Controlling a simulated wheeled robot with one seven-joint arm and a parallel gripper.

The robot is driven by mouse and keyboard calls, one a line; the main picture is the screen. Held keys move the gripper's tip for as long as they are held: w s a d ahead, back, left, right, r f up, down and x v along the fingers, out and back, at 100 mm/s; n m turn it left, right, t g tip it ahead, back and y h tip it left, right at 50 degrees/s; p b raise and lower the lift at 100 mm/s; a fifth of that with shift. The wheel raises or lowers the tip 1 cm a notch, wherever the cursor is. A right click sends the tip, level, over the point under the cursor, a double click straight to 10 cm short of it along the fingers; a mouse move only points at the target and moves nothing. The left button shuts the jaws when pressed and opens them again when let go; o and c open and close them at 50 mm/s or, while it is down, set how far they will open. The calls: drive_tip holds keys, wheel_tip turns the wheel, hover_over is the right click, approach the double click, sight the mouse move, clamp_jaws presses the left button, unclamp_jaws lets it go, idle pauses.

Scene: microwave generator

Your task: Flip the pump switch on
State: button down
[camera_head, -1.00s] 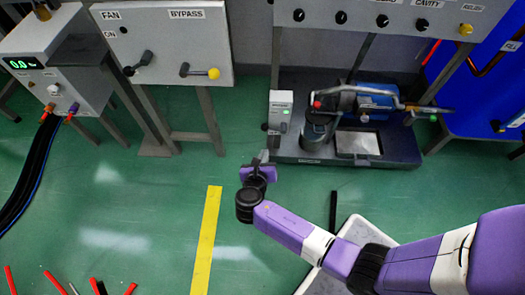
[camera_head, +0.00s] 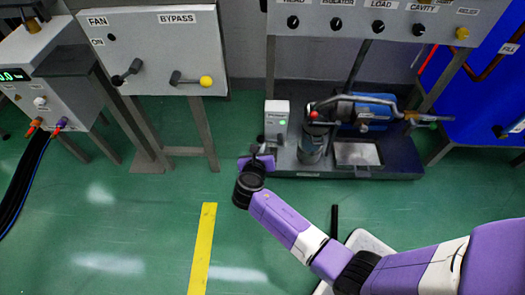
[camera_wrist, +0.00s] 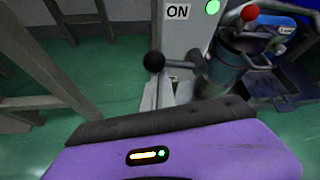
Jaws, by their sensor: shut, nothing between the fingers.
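The pump switch is on a grey box (camera_head: 277,113) at the left end of the pump stand. In the wrist view the box (camera_wrist: 181,38) has an ON label at the top and a lit green lamp (camera_wrist: 212,7). Its lever ends in a black ball knob (camera_wrist: 154,62), which sits well below the ON label. A second label lower down is partly hidden. My gripper (camera_head: 257,150) is shut and empty in front of the lower box. In the wrist view its fingertips (camera_wrist: 159,92) are just below the knob; I cannot tell whether they touch it.
A pump with a grey cylinder (camera_head: 313,142), red knob and blue motor (camera_head: 373,110) stands right of the switch. A FAN/BYPASS panel (camera_head: 155,50) on legs is at the left. A knob panel (camera_head: 355,20) hangs above. Green floor is open at front left.

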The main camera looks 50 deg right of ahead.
wheel_tip(320, 180, up, 2)
drive_tip(key=m+t+y+p, duration=0.1)
drive_tip(key=m+p, duration=0.1)
drive_tip(key=p, duration=0.3)
drive_tip(key=shift+s+d+r+t+y+p, duration=0.1)
drive_tip(key=shift+t+y+p, duration=0.2)
drive_tip(key=shift+t+p, duration=0.1)
drive_tip(key=s+a+p, duration=0.2)
drive_tip(key=s+a, duration=0.4)
drive_tip(key=a, duration=0.1)
drive_tip(key=shift+a+r, duration=0.2)
drive_tip(key=shift+r, duration=0.15)
idle(0.4)
